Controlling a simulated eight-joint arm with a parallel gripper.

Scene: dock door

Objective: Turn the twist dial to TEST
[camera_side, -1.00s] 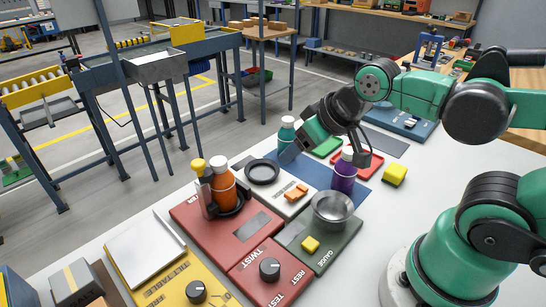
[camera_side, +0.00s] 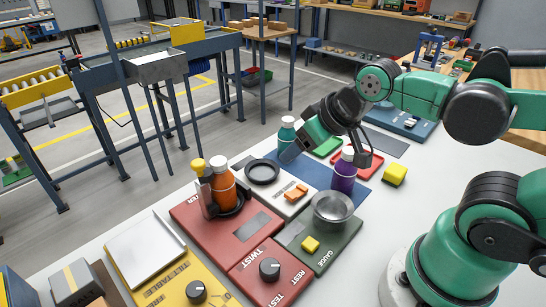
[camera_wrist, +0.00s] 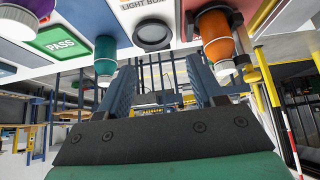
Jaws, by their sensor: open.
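The twist dial is a round black knob (camera_side: 269,268) on a red panel (camera_side: 250,261) marked TWIST, REST and TEST, at the front of the table in the side view. A light mark shows on the knob, but it is too small to tell which word it points at. My gripper (camera_side: 291,154) is open and well behind the dial, above the far part of the table near a teal bottle and a blue mat. In the wrist view its two fingers stand apart with nothing between them (camera_wrist: 160,80). The dial does not show in the wrist view.
A steel bowl (camera_side: 333,210) on a green GAUGE panel (camera_side: 325,252) stands behind the dial. An orange bottle (camera_side: 222,184) stands on a larger red panel. A purple bottle (camera_side: 344,172) is near my gripper. A yellow panel with another black knob (camera_side: 196,291) lies left of the dial.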

